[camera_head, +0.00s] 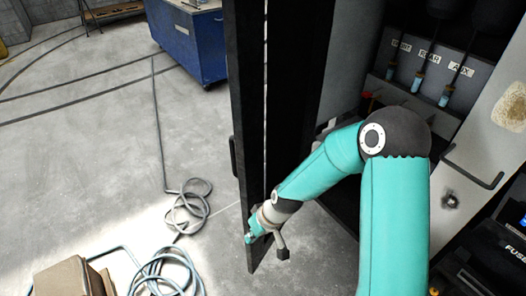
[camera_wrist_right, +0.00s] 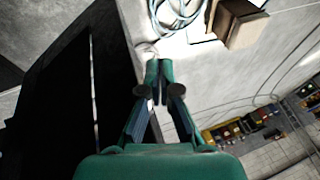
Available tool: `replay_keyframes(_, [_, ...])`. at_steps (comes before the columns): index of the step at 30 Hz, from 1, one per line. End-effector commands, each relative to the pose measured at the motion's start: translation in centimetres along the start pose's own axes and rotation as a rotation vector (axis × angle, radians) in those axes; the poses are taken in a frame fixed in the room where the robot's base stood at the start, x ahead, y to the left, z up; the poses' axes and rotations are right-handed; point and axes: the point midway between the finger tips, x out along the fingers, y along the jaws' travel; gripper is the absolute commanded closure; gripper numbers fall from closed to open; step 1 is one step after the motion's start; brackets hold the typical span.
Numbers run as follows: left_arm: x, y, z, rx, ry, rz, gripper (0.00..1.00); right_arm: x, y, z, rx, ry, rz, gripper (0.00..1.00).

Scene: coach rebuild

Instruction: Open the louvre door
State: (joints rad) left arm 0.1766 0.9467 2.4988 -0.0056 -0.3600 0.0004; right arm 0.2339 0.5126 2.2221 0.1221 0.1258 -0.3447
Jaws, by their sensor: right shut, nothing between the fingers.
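The louvre door (camera_head: 241,110) is a tall dark panel in the head view, seen almost edge-on and standing out from the dark cabinet on the right. A dark bar handle (camera_head: 233,156) shows on its left side. My right gripper (camera_head: 250,238) is low beside the door's free edge, shut and empty. In the right wrist view the gripper's fingertips (camera_wrist_right: 158,68) are together, with the dark door (camera_wrist_right: 105,90) to the left. I cannot tell whether the gripper touches the door. My left gripper is not in view.
A blue cabinet (camera_head: 190,42) stands at the back. Coiled hoses (camera_head: 165,275) and a cardboard box (camera_head: 68,279) lie on the floor at lower left. A pale panel with a bar handle (camera_head: 489,181) is on the right, below labelled levers (camera_head: 445,95). The grey floor left of the door is mostly free.

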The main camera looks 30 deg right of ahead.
Motion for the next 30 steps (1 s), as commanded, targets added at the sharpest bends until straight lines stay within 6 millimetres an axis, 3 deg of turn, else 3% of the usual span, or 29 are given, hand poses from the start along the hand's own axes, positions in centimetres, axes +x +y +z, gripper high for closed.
replay_keyframes(3, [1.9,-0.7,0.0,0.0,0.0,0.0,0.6,-4.5,1.8,-3.8,-0.054,0.076,-0.002,1.0])
replay_keyframes(8, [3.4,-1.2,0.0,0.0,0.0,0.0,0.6,-11.7,3.0,-7.2,-0.145,0.172,-0.011,1.0])
replay_keyframes(10, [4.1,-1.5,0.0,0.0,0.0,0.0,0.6,-15.4,3.3,-8.1,-0.193,0.221,-0.014,1.0])
replay_keyframes(15, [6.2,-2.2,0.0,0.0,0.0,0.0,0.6,-26.4,3.0,-8.0,-0.354,0.36,-0.011,1.0])
replay_keyframes(19, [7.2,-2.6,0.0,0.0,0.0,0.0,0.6,-32.9,1.8,-6.0,-0.473,0.437,-0.001,1.0])
replay_keyframes(21, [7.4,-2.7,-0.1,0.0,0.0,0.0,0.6,-35.0,1.3,-5.1,-0.517,0.46,0.003,1.0])
replay_keyframes(24, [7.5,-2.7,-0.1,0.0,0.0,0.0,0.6,-36.6,0.8,-4.3,-0.553,0.476,0.006,1.0])
replay_keyframes(30, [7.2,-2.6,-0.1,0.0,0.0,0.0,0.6,-35.7,0.3,-4.8,-0.564,0.477,0.002,1.0])
